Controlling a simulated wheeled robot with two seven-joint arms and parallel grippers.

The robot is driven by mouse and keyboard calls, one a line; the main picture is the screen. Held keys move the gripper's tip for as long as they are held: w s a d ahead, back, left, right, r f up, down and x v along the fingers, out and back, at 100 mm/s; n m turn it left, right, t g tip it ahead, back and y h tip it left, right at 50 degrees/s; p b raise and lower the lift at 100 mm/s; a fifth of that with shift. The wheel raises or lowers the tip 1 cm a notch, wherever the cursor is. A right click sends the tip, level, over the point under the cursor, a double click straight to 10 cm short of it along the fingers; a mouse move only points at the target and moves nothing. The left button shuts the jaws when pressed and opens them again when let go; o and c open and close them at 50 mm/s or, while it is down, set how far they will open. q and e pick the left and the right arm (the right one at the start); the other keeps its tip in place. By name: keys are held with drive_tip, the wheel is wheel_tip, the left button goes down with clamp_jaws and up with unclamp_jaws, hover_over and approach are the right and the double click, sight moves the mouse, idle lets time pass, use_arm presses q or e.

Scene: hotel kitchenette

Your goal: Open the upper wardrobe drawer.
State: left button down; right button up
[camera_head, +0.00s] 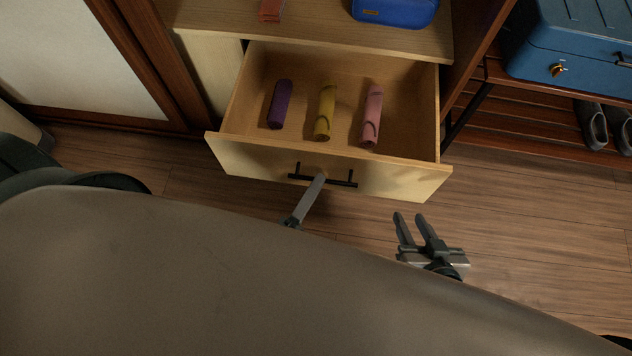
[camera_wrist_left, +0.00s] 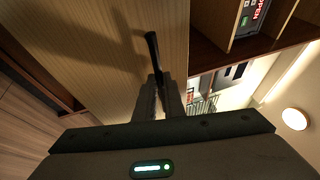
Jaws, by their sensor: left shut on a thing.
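The light wooden wardrobe drawer (camera_head: 419,178) is pulled well out of its cabinet in the head view. Its black bar handle (camera_head: 341,183) is on the front face. My left gripper (camera_head: 318,180) is shut on the handle near its middle. In the left wrist view, the dark handle (camera_wrist_left: 152,48) runs between the fingers of my left gripper (camera_wrist_left: 160,82). My right gripper (camera_head: 408,217) is open and empty, in front of the drawer's right part and apart from it.
Purple (camera_head: 280,104), yellow (camera_head: 325,112) and pink (camera_head: 372,114) rolled items lie in the drawer. A blue case (camera_head: 570,50) and shoes (camera_head: 592,124) occupy the right rack. Floor (camera_head: 540,215) at right is clear.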

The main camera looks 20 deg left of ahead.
use_arm(q)
drive_tip(key=c, duration=1.8)
unclamp_jaws()
drive_tip(key=shift+c, duration=0.2)
